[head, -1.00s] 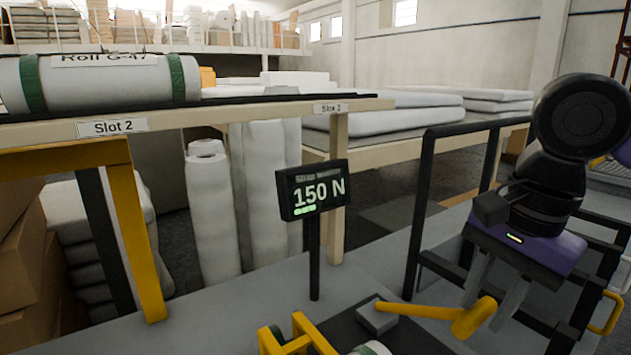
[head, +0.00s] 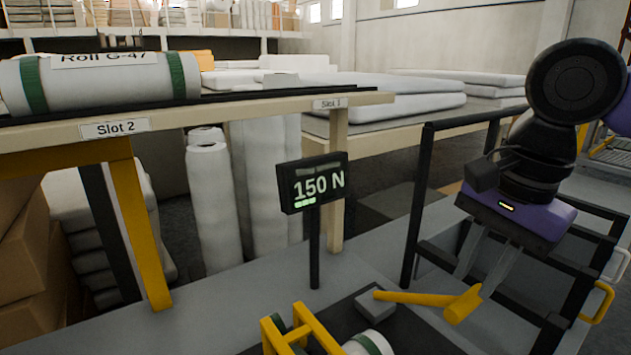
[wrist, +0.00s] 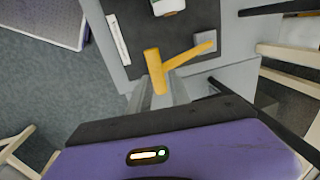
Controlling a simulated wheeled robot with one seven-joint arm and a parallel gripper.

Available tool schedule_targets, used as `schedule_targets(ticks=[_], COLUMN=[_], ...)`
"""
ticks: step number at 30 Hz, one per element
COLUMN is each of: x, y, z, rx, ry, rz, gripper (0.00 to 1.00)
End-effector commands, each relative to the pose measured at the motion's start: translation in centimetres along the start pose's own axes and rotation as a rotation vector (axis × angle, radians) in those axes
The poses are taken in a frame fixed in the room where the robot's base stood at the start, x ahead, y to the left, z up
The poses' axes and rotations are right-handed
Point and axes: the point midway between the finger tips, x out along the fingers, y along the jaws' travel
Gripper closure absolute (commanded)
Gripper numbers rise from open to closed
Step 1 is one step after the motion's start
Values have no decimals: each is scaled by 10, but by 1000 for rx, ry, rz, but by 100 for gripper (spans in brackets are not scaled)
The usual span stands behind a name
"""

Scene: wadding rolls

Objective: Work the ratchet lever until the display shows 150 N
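The display (head: 313,183) on its dark post reads 150 N, with a green bar lit under the number. The ratchet lever (head: 420,299) is yellow. It runs right from a grey block (head: 375,307) to a thick yellow grip (head: 463,304).
A strapped white roll (head: 110,82) lies on the shelf labelled Slot 2. Yellow brackets (head: 300,330) and another white roll (head: 368,345) are at the front. Black rails (head: 415,205) stand left of and below my gripper. Wrapped rolls (head: 212,200) stand behind.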

Motion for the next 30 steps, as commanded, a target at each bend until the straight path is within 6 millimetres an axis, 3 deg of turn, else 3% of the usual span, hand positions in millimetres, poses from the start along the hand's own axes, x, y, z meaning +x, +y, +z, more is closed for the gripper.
schedule_targets(ticks=[8, 25, 30], x=[-5, -56, -60], y=[-1, -9, -9], z=[0, 0, 0], rx=[0, 0, 0], ry=[0, 0, 0], rz=[0, -1, 0], gripper=[76, 76, 76])
